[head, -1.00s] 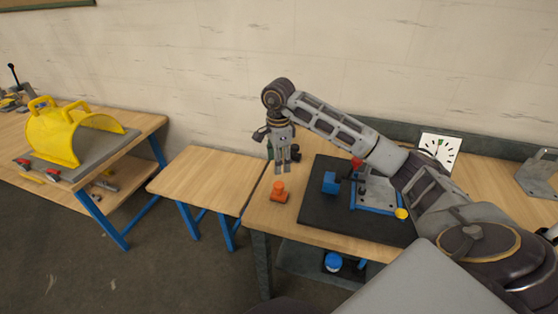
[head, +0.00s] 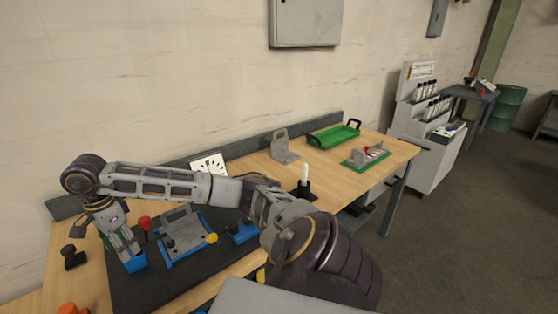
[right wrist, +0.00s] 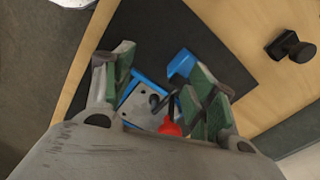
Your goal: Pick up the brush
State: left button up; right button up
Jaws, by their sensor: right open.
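A slim white upright piece in a dark holder (head: 304,181) stands on the bench right of the black mat; it may be the brush, but I cannot tell for sure. My right gripper (head: 123,246) points down over the left part of the mat, with its fingertips close to a blue block (head: 134,263). In the right wrist view the right gripper (right wrist: 160,90) is open, its green-padded fingers apart with nothing held. The blue block (right wrist: 181,66) shows beyond the fingers; contact cannot be told. My left gripper is not in view.
The black mat (head: 128,291) carries a blue-based metal fixture (head: 181,236), a red knob (head: 145,223) and a second blue block (head: 241,232). A black knobbed piece (head: 73,257) stands left. A green tray (head: 334,136) and a green-based fixture (head: 366,155) are farther right.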

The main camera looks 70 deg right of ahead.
aim_at(305, 166)
jog(key=z, duration=2.7)
jog(key=j, duration=0.1)
